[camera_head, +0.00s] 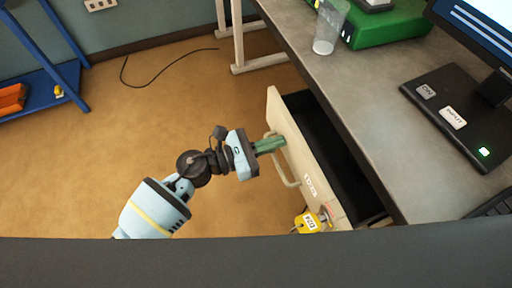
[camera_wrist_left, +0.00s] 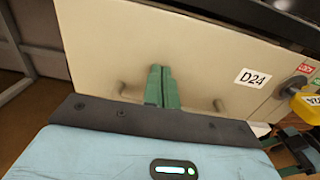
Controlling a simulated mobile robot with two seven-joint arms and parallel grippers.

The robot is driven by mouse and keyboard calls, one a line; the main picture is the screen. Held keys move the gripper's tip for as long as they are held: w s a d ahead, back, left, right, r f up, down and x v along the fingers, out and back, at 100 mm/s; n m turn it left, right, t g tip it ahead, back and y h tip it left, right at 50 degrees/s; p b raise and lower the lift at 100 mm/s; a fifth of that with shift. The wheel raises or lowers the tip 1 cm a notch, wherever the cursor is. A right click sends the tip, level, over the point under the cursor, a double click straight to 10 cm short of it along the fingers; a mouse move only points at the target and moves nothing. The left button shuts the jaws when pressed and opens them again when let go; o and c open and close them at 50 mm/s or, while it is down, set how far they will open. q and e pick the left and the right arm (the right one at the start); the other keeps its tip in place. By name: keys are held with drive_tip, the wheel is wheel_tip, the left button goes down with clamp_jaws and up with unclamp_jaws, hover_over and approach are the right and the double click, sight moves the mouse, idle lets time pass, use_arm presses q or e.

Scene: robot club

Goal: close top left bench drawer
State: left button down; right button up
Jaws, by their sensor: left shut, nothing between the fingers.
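The bench drawer (camera_head: 306,165) is pulled open under the grey bench top, with its dark inside showing behind a cream front. A cream bar handle (camera_head: 287,178) is on that front.
A yellow tag (camera_head: 308,222) hangs by a key lock on the drawer front. On the bench top (camera_head: 365,100) are a clear cup (camera_head: 328,30), a green case (camera_head: 392,22) and a black monitor base (camera_head: 455,110). A blue shelf (camera_head: 40,80) stands far left. The floor between is mostly clear.

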sight(309, 141)
use_arm(q)
drive_tip(key=b+x, duration=0.2)
drive_tip(key=x, duration=0.8)
drive_tip(key=shift+d+f+b, duration=0.15)
drive_tip(key=shift+d+b, duration=0.05)
drive_tip(key=shift+b, duration=0.1)
drive_tip(key=shift+d, duration=0.1)
use_arm(e)
drive_tip(key=shift+w+a+f, duration=0.1)
drive_tip(key=shift+w+f, duration=0.1)
drive_tip(key=shift+f, duration=0.95)
use_arm(q)
drive_tip(key=shift+r, duration=0.25)
use_arm(e)
drive_tip(key=shift+s+f, duration=0.1)
drive_tip(key=shift+s, duration=0.05)
